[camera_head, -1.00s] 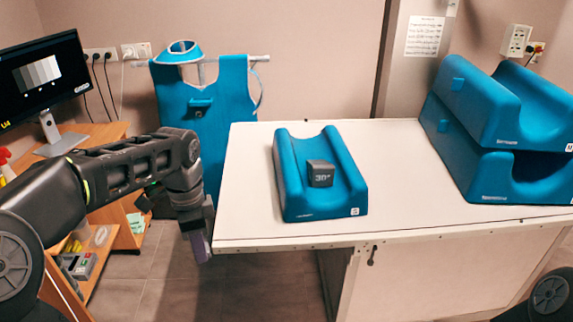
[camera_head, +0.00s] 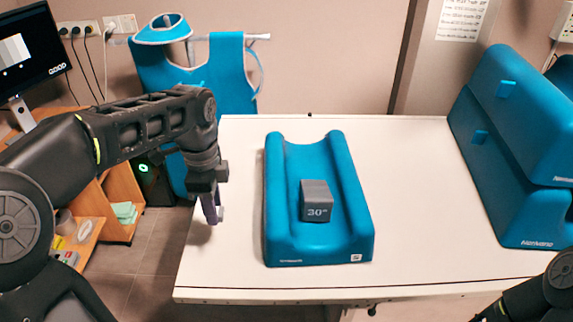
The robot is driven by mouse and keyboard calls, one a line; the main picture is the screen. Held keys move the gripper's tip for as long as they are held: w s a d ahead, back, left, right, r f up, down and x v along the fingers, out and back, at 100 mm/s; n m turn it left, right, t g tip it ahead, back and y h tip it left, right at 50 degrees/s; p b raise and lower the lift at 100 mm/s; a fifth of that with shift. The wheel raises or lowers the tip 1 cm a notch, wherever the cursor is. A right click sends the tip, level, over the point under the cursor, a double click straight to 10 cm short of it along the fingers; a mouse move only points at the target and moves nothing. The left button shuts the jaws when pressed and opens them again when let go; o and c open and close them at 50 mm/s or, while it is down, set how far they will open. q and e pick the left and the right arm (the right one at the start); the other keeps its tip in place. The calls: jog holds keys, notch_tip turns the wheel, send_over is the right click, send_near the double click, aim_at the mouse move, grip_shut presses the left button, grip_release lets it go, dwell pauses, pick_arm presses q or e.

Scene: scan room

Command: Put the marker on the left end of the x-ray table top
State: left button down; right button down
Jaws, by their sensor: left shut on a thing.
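My left gripper (camera_head: 212,214) points down over the left end of the white x-ray table top (camera_head: 230,278). It is shut on a small pale thing (camera_head: 220,213), probably the marker, which is mostly hidden by the fingers. A shadow lies on the table just below the fingertips; I cannot tell whether the held thing touches the surface. Only part of my right arm shows at the bottom right corner, and its gripper is out of view.
A blue positioning cushion (camera_head: 281,200) with a grey block (camera_head: 317,201) marked 30° lies right of my left gripper. Large stacked blue cushions (camera_head: 510,150) stand at the table's right. A blue apron (camera_head: 230,75) hangs behind. The table's front left is clear.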

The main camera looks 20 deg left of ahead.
pick_arm(q)
jog(key=shift+w+r, duration=0.1)
jog(key=shift+w, duration=0.05)
send_over(222, 243)
jog(key=shift+f, duration=3.1)
jog(key=shift+f+p, duration=0.35)
jog(key=shift+f, duration=1.55)
jog(key=shift+f, duration=0.1)
